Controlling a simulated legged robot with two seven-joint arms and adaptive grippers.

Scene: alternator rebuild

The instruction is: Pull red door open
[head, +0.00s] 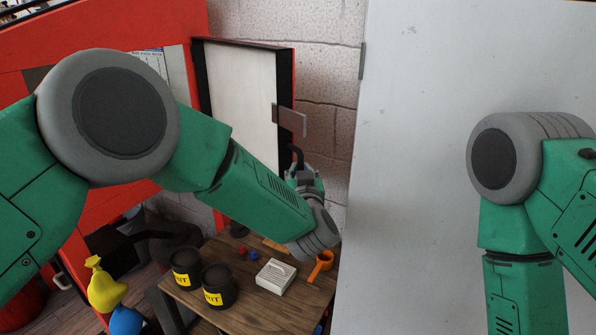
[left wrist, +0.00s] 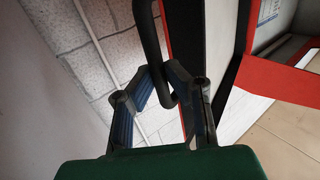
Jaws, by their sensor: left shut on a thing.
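The red door (head: 243,95) stands at an angle out from the red frame (head: 60,40) in the head view. It has a pale inner panel, a dark border and a red edge. A black bar handle (left wrist: 152,45) on the door's edge side runs down between the fingers of my left gripper (left wrist: 160,92) in the left wrist view. My left gripper (head: 305,178) is shut on this handle, small and partly hidden by my wrist in the head view. My right arm is at the right, and its gripper is out of view.
A large pale panel (head: 430,130) stands close at the right. A brick wall (head: 325,60) is behind.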

